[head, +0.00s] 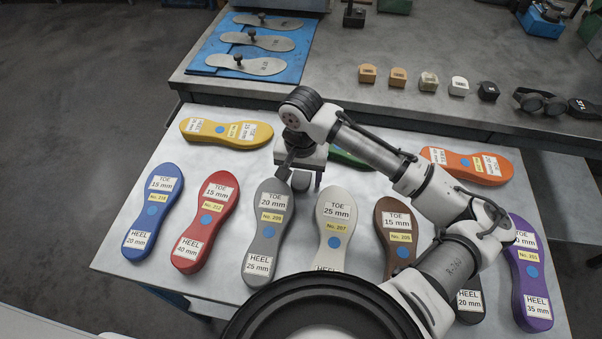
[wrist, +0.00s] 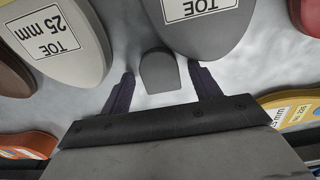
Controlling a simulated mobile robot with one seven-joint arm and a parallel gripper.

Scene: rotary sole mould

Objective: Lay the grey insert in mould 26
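The grey insert (head: 268,228) lies on the pale table among the coloured soles. Its labels read TOE 20 mm, No. 209 and HEEL 25 mm. My gripper (head: 298,180) is at its toe end. In the wrist view the insert's toe (wrist: 205,28) is at the top, and a small rounded grey tab (wrist: 160,72) shows at its edge. My gripper (wrist: 162,80) is open, with one finger on each side of the tab and a gap to both. I cannot tell whether the fingers are level with it. No mould marked 26 is in view.
Red (head: 206,222), blue (head: 153,212) and white (head: 336,228) soles lie close by; a yellow sole (head: 205,130) lies behind. My arm hides part of a green sole (head: 348,158). A bench (head: 330,78) behind holds metal sole plates on a blue mat (head: 225,52) and small blocks.

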